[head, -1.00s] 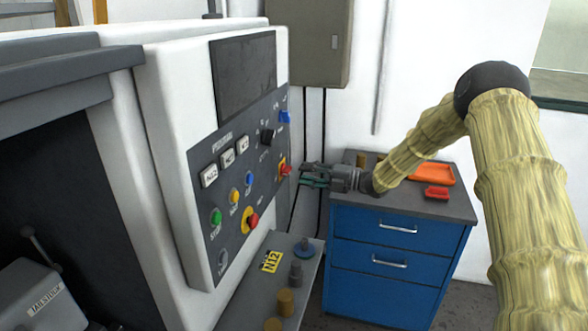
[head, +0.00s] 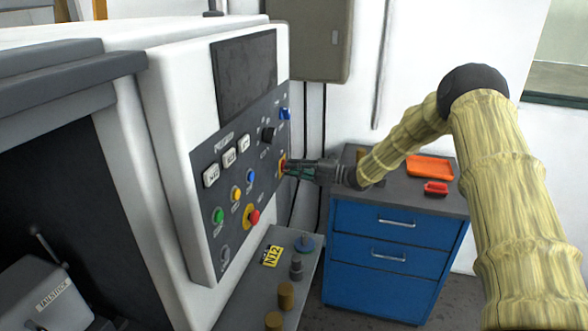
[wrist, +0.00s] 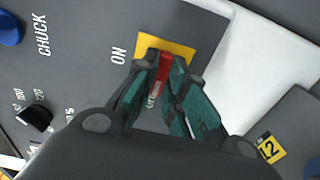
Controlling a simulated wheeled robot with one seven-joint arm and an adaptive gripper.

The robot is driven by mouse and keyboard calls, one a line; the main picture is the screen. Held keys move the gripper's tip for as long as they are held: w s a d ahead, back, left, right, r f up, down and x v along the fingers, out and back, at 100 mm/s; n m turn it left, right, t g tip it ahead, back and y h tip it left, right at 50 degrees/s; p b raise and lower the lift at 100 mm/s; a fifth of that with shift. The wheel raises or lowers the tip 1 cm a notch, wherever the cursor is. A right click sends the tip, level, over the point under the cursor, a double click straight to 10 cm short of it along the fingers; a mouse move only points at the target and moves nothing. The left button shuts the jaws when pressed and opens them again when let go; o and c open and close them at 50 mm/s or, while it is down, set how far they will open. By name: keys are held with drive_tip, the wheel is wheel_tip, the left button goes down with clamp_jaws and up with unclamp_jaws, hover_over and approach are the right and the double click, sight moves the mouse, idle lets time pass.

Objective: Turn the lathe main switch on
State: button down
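The lathe main switch is a red handle (wrist: 163,70) on a yellow plate (wrist: 188,50). In the head view the yellow plate (head: 282,162) shows at the right edge of the dark control panel (head: 262,195). My gripper (wrist: 162,66) is at the switch, with one finger on each side of the red handle. The fingers look closed on it, and the red fills the gap between the tips. The word ON stands left of the plate in the wrist view. Other lettering shows partly between the fingers. In the head view my gripper (head: 288,168) mostly hides the handle.
A red emergency button (head: 253,216), colored push buttons and a blue knob (head: 284,114) share the panel. A grey ledge (head: 245,300) with brass parts lies below.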

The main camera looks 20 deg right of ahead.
drive_tip(key=shift+f+m+b, duration=0.1)
drive_tip(key=shift+m+b, duration=0.2)
drive_tip(key=shift+b, duration=0.1)
drive_tip(key=shift+m+b, duration=1.95)
drive_tip(key=shift+m, duration=6.85)
drive_tip(key=c, duration=1.5)
unclamp_jaws()
drive_tip(key=shift+o, duration=0.2)
